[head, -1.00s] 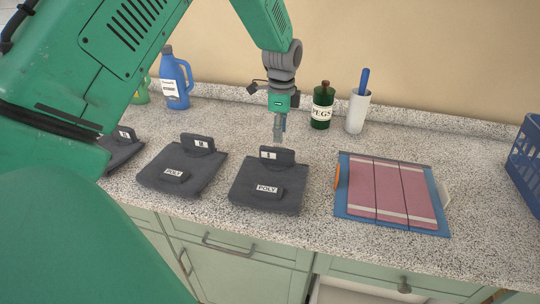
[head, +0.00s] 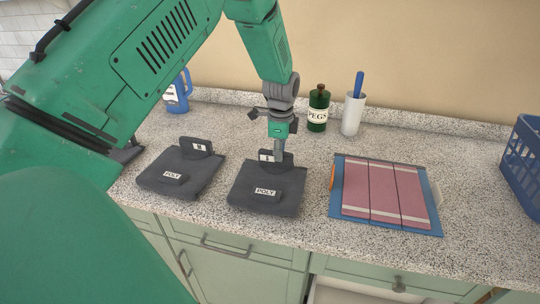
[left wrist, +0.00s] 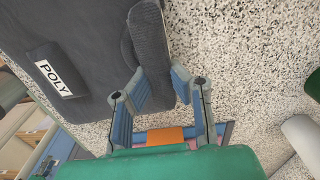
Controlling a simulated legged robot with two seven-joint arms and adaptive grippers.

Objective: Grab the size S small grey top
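Two dark grey folded tops with POLY labels lie on the counter: one in the middle (head: 285,203) and one to its left (head: 150,180). A third dark top (head: 127,153) is mostly hidden behind my arm. My left gripper (head: 278,158) points down at the raised piece of the middle top. In the left wrist view, its fingers (left wrist: 161,78) are apart, with the raised fold (left wrist: 146,35) at their tips. My right gripper is out of view.
A pink striped cloth on a blue board (head: 335,205) lies to the right. A green PEGS jar (head: 318,108), a white cup (head: 352,115) with a blue handle and a blue jug (head: 175,98) stand behind. A blue basket (head: 522,165) is at the far right.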

